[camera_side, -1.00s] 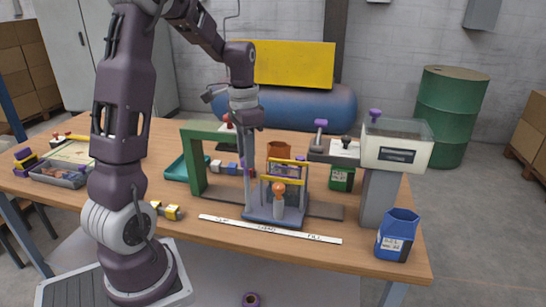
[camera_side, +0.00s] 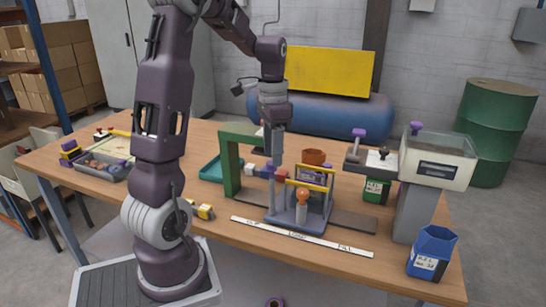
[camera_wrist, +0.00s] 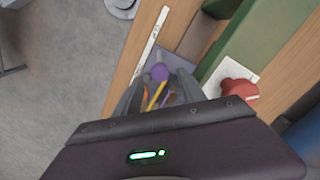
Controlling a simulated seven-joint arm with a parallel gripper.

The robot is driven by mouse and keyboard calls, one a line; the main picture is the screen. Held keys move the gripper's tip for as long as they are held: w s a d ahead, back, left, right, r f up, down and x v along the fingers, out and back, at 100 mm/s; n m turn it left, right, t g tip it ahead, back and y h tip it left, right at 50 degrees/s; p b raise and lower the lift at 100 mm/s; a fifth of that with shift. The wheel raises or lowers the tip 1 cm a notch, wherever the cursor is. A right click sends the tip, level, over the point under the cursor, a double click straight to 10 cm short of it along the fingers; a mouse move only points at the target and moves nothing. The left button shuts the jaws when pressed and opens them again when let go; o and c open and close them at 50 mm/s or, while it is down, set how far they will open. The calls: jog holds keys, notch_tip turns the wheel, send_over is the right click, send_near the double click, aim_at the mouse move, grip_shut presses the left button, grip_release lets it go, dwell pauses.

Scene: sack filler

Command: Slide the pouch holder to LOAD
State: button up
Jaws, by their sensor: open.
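The pouch holder (camera_side: 298,219) is a blue-grey sled with yellow bars and a front post with an orange knob (camera_side: 302,194). In the side view it sits on the dark rail, beside the middle word, LOAD, of the white label strip (camera_side: 300,237). My gripper (camera_side: 279,160) is above the holder's back left part, pointing down. I cannot tell whether the fingers touch the knob.
A green arch (camera_side: 230,165) spans the rail on the left. On the right stand a filler machine (camera_side: 428,165) and a blue pouch (camera_side: 432,252). A teal tray (camera_side: 210,170) lies behind the arch. The rail (camera_side: 354,221) is bare right of the holder.

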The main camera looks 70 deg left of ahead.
notch_tip(320, 180, up, 5)
dwell(0.4)
jog(key=s+d+r+t, duration=0.2)
jog(key=s+d, duration=0.1)
jog(key=d, duration=0.5)
jog(key=s+d+r+t, duration=0.1)
jog(key=s+d+r, duration=0.1)
jog(key=d, duration=0.6)
jog(key=s+d+f+n+t, duration=0.1)
jog(key=s+d+f+t, duration=0.1)
jog(key=s+d, duration=0.5)
jog(key=shift+s+f+t, duration=0.15)
jog(key=shift+s+t, duration=0.15)
jog(key=shift+s, duration=0.4)
